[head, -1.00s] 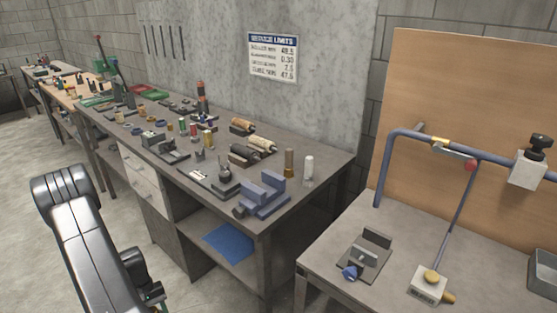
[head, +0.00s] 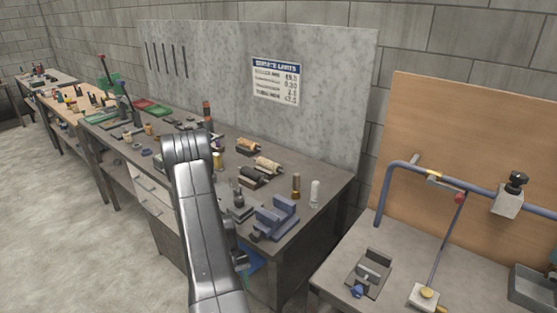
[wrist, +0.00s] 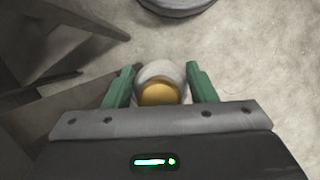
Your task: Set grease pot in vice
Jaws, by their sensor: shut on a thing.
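In the wrist view my gripper (wrist: 160,82) has its two green fingers shut on the grease pot (wrist: 160,88), a round pale pot with an amber top. The pot is held above the floor, clear of any surface. In the head view the pot cannot be made out, and my arm covers most of the gripper. A blue vice (head: 275,217) stands at the near right corner of the long grey workbench, just right of my arm. Its jaws stand apart with an empty gap between them.
A brown bottle (head: 296,186) and a white cylinder (head: 314,193) stand behind the vice on the workbench (head: 325,188). Small tools crowd the bench to the left. A second table at right carries a grey clamp-like fixture (head: 374,270) and a blue pipe frame (head: 390,175).

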